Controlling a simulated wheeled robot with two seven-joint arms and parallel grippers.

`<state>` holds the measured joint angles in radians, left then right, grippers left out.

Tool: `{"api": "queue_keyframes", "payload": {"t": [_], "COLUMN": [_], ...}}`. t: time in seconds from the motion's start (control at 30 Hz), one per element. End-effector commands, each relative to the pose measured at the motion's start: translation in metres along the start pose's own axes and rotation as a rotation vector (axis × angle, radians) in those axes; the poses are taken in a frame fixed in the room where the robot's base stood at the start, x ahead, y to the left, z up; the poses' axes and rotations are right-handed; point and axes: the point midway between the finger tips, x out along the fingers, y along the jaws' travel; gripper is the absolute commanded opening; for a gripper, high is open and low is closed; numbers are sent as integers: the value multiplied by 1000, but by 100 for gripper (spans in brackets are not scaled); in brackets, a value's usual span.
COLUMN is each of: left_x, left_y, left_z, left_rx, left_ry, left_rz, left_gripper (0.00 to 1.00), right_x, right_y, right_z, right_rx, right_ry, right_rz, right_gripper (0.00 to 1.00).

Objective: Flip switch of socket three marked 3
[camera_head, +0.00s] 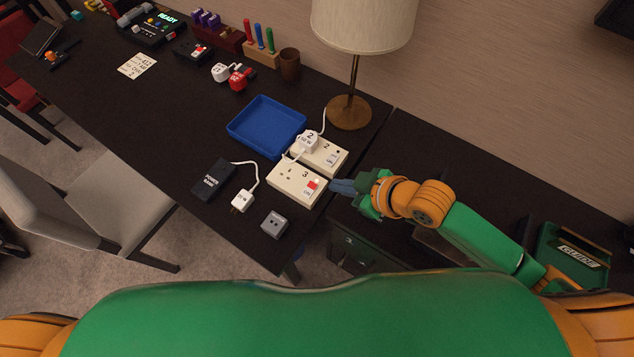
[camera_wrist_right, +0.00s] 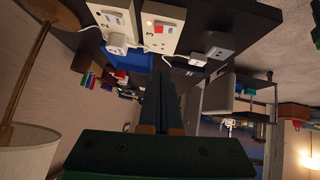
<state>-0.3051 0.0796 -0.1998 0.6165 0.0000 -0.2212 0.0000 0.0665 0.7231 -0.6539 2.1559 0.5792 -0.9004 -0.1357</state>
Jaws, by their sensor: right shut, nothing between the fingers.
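Socket three (camera_head: 289,187) is a cream box marked 3 near the front edge of the dark desk. Its red and white switch (camera_head: 313,184) is at the right end; nothing is plugged into it. It also shows in the right wrist view (camera_wrist_right: 160,42), at the top, beyond the fingers. My right gripper (camera_head: 333,186) is shut and empty, its blue-grey fingertips just right of the switch. Whether they touch the socket I cannot tell. In the wrist view the shut fingers (camera_wrist_right: 168,85) point towards the desk edge below the socket. My left gripper is out of view.
Socket two (camera_head: 328,158), with a white plug (camera_head: 307,141), stands just behind. A blue tray (camera_head: 266,124), power bank (camera_head: 212,180), loose white plug (camera_head: 242,199) and grey adapter (camera_head: 274,223) lie nearby. A lamp (camera_head: 349,111) stands behind the sockets.

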Motion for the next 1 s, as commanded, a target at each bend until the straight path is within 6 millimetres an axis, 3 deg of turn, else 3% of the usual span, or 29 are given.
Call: {"api": "queue_keyframes", "payload": {"t": [0.43,0.5,0.7,1.0], "left_x": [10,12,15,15], "left_y": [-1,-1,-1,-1], "left_z": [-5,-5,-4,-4], "left_rx": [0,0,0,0], "left_ry": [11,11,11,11], "left_rz": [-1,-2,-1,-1], "left_gripper": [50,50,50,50], "right_x": [94,104,119,122], "right_y": [-1,-1,0,0], "right_z": [0,9,26,28], "right_rx": [2,1,1,-1], "right_ry": [1,-4,-1,0], "right_rz": [0,-1,0,1], "right_gripper": [0,0,0,0]}}
